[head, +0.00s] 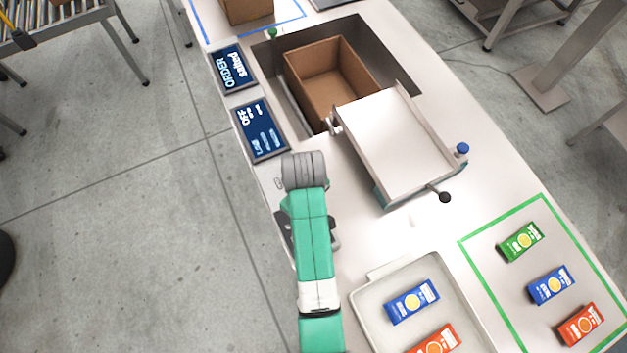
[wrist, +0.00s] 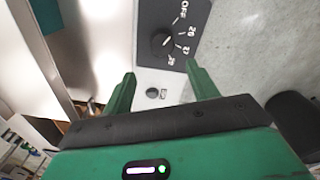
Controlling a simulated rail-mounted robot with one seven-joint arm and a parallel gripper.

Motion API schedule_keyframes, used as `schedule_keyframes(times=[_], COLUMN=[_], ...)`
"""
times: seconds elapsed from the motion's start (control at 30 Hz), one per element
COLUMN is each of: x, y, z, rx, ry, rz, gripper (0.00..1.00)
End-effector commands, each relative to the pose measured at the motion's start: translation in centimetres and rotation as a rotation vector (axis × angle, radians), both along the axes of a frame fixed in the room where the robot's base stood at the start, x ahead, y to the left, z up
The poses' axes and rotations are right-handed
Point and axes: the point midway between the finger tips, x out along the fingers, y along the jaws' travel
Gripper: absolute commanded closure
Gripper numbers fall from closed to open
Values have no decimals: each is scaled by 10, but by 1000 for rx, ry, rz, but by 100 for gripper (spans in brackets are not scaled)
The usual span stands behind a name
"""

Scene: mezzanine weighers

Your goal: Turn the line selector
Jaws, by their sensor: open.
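The line selector, a round black knob (wrist: 163,42) on a dark plate (wrist: 200,12), shows at the top of the wrist view. White labels beside it include OFF and several numbers. A pale mark shows on the knob; its exact pointing is too small to tell. My gripper (wrist: 160,74) is open and empty, its two green fingers below the knob in that picture and apart from it. A small dark round fitting (wrist: 152,93) shows between the fingers. In the head view my arm hides the selector. A screen (head: 262,130) there reads OFF in large letters.
A cardboard box (head: 372,88) sits in the counter recess beside a tilted metal pan (head: 395,140) with a black-knobbed lever (head: 444,197). A pale tray (head: 375,290) holds packets; several more lie inside a green outline (head: 480,262).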

Motion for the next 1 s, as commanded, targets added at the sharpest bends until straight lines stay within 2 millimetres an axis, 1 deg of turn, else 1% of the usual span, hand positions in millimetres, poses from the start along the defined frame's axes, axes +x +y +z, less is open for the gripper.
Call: schedule_keyframes(times=[0.03, 0.1, 0.27, 0.5, 0.63, 0.77, 1.0], x=[-6, -9, -9, -9, -9, -9, -8], y=[-1, -1, -1, -1, -1, -1, -1], z=[3, -1, -11, -55, -73, -81, -81], rx=[-1, -2, -2, -2, -2, -2, -2], ry=[28, 47, 47, 45, 45, 42, 42], rz=[8, 13, 14, 12, 11, 11, 11], gripper=[41, 41, 41, 41, 41, 41, 41])
